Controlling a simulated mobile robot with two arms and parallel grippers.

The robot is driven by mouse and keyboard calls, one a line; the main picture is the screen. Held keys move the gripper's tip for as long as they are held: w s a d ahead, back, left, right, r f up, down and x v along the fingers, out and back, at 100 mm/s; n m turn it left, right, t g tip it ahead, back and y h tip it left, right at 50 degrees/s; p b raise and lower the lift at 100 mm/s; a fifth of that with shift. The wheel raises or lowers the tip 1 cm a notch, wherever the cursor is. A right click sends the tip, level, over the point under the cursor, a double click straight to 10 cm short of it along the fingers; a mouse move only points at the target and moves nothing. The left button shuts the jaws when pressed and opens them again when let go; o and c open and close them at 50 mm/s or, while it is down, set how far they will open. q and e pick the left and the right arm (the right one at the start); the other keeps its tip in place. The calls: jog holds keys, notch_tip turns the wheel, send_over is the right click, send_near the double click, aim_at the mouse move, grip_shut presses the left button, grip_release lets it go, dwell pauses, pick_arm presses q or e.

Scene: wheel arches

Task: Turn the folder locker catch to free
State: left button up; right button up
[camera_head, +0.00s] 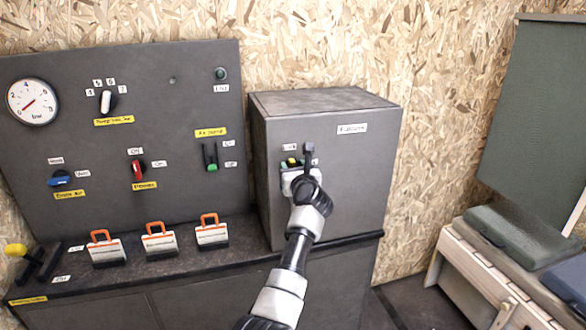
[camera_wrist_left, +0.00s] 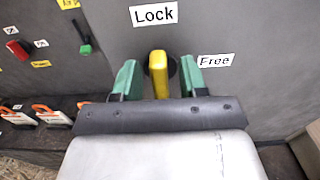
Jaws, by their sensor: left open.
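The folder locker (camera_head: 350,195) is a dark grey box with a white label at its upper right. Its yellow catch (camera_wrist_left: 158,75) stands upright, pointing toward the "Lock" label (camera_wrist_left: 153,13); the "Free" label (camera_wrist_left: 215,60) is to its right. My left gripper (camera_wrist_left: 160,80) is open, with one green finger on each side of the catch. Small gaps show between fingers and catch, so it is not gripped. In the head view my left gripper (camera_head: 291,164) is at the locker front and hides most of the catch. My right gripper is not in view.
Left of the locker is a control panel (camera_head: 200,110) with a gauge (camera_head: 33,102), knobs and levers. Several orange-handled clips (camera_head: 212,232) stand on the ledge below. A slatted bench (camera_head: 480,270) with folded items is at the right.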

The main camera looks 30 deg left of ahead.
pick_arm(q)
jog(key=shift+c, duration=0.4)
grip_shut()
jog(key=m+p, duration=0.3)
jog(key=p, duration=0.1)
jog(key=shift+w+d+r+m, duration=0.1)
jog(key=shift+r+m, duration=0.1)
jog(key=shift+m, duration=0.2)
jog(key=m+p, duration=0.4)
jog(key=m, duration=0.1)
jog(key=shift+w+f, duration=0.1)
jog(key=shift+f, duration=0.05)
jog(key=m+p, duration=0.4)
jog(key=m, duration=0.1)
jog(key=shift+d+f+m, duration=0.1)
jog(key=shift+f+m, duration=0.05)
jog(key=shift+m, duration=0.25)
jog(key=shift+f+m+p, duration=0.25)
jog(key=shift+m+p, duration=0.7)
jog(key=shift+m, duration=0.75)
